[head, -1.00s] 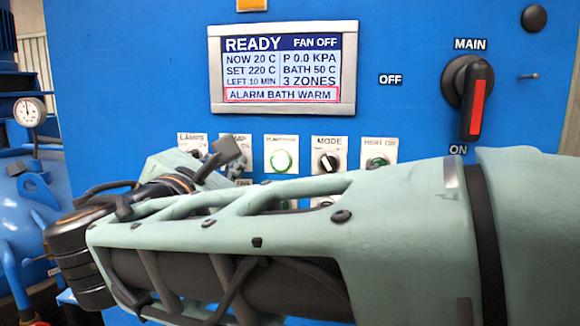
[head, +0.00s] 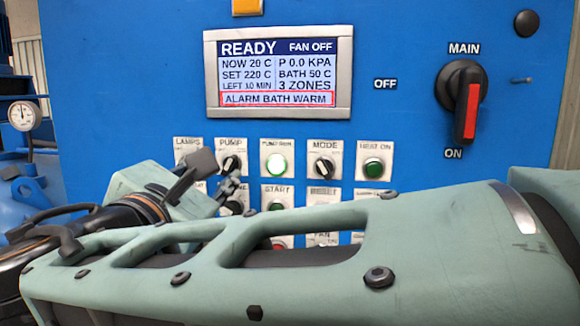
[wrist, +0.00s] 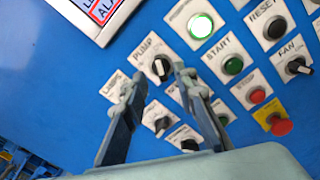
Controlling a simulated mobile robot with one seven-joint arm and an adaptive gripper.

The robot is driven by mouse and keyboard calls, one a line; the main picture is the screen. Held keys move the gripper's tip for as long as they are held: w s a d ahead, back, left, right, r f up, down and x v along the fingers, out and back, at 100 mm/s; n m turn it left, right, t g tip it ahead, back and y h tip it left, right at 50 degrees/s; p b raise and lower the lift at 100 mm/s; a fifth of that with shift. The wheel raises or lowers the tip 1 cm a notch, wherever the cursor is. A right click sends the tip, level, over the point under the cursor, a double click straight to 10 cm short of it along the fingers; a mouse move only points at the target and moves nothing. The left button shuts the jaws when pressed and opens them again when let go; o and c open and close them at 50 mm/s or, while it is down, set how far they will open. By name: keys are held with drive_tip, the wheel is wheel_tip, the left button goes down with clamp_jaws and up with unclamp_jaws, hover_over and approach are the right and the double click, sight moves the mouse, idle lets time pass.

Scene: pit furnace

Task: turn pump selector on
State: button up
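The pump selector (head: 231,164) is a black knob on a white plate labelled PUMP, in the panel's top row in the head view. Its white mark leans to the upper right of the plate. It also shows in the wrist view (wrist: 160,69), uncovered, in the gap between my fingertips. My gripper (wrist: 158,76) is open and empty, with a finger on either side of the knob in that view. In the head view the gripper (head: 231,184) is just below the knob. Touching cannot be told. The pump run lamp (head: 277,164) beside the selector glows green.
A screen (head: 279,72) above reads READY, FAN OFF and ALARM BATH WARM. The main switch (head: 463,100) is at right, with its red handle toward ON. Close by are the mode selector (head: 325,166), start button (wrist: 233,66) and a red button on yellow (wrist: 279,124).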

drive_tip(key=shift+s, duration=1.55)
drive_tip(key=shift+a, duration=0.1)
drive_tip(key=w+d+f+m+g+h+p, duration=0.15)
drive_tip(key=d+f+m+g, duration=0.35)
drive_tip(key=d, duration=0.5)
drive_tip(key=d+f+m+g+h+p, duration=0.1)
drive_tip(key=d+f+m+g+h, duration=0.15)
drive_tip(key=d+f+m, duration=0.45)
drive_tip(key=s+d+f+m+g+y+p, duration=0.2)
drive_tip(key=s+d+f+m+g+y, duration=0.3)
drive_tip(key=s+d+f+m, duration=0.5)
drive_tip(key=d+f+m, duration=0.1)
drive_tip(key=m, duration=0.6)
drive_tip(key=shift+s+y, duration=0.3)
